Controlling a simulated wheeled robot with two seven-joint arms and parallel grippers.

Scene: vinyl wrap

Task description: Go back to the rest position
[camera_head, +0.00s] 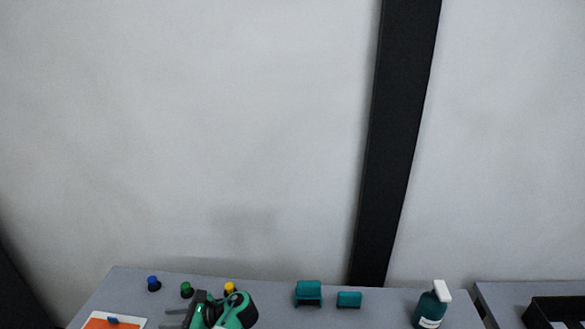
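My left gripper (172,319) is at the bottom edge of the head view, over the left part of the grey table (385,312). Its two grey fingers point left and stand apart with nothing visible between them. The green and black parts right of the fingers look like my own gripper and wrist. The lower part of this arm is cut off by the frame. My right gripper is not in view.
Blue (153,283), green (187,289) and yellow (230,287) knobs stand at the table's back left. Two teal blocks (308,292) (349,299) sit mid-table. A spray bottle (431,308) stands right, an orange-white sheet (112,321) lies left. A black bin (556,310) is far right.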

